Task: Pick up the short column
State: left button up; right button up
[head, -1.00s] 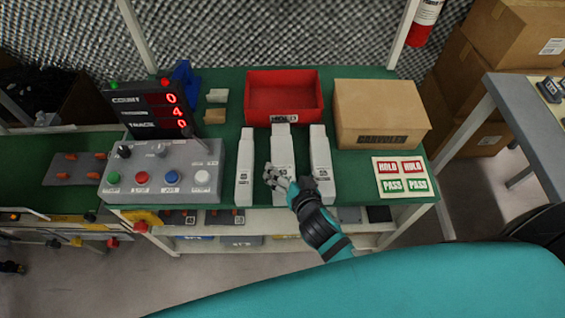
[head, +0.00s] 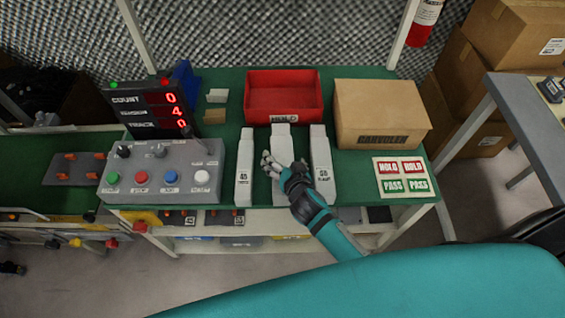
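Three white columns stand side by side on the green bench top: a left column (head: 244,168), a wider middle column (head: 283,145) and a right column (head: 320,158). The left one looks slightly the shortest, but the difference is small. My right gripper (head: 269,162) is in front of the middle column and covers part of its face and its label. Its fingers reach toward the gap between the left and middle columns. I cannot tell whether it touches a column or how far its fingers are open. My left gripper is not in view.
A red bin (head: 284,97) stands behind the columns, with a cardboard box (head: 381,110) at right. A grey button panel (head: 160,172) and a counter display (head: 150,110) are at left. A HOLD/PASS card (head: 402,177) lies at the front right.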

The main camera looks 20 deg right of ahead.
jog(key=shift+d, duration=0.1)
jog(key=c, duration=1.3)
jog(key=shift+c, duration=1)
jog(key=shift+r, duration=0.6)
jog(key=shift+c, duration=0.2)
notch_tip(320, 180, up, 9)
jog(key=shift+w+r+p, duration=0.1)
jog(key=shift+p, duration=0.8)
jog(key=shift+c, duration=0.4)
notch_tip(320, 180, up, 11)
jog(key=p, duration=0.1)
send_over(285, 160)
jog(key=s+d, duration=0.2)
jog(key=d, duration=0.1)
jog(key=s+r, duration=0.4)
jog(key=r, duration=0.3)
jog(key=shift+d+p, duration=0.3)
jog(key=shift+p, duration=0.05)
